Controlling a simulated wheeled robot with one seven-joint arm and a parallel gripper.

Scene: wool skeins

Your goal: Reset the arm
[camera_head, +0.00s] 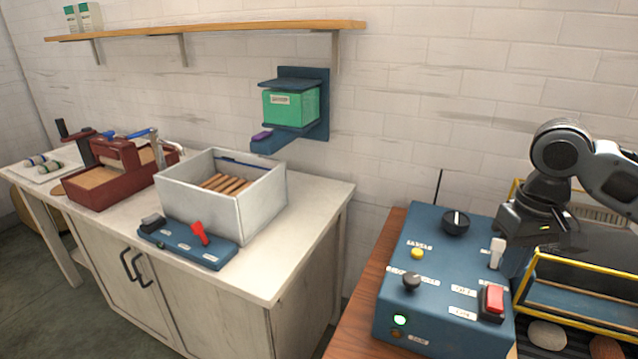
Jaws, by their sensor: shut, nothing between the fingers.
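My arm comes in from the right edge, bent at a dark joint, with my gripper (571,242) hanging at its lower end. The gripper is shut and holds nothing. It is in front of a yellow-edged frame and just right of a blue control box (424,262); I cannot tell how high it is above them. The box has a black knob (455,222), a yellow button (417,253), a white lever (497,252), a dark round-topped stick (411,281), a red rocker switch (494,299) and a lit green lamp (400,320).
The yellow-edged frame (580,262) stands close under my arm, with rounded stones (547,334) in front. A white counter (262,270) at left holds an open grey bin (215,200), a blue switch panel (172,241) and a red-brown box (115,178). A green-fronted wall unit (291,107) hangs below a shelf (230,29).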

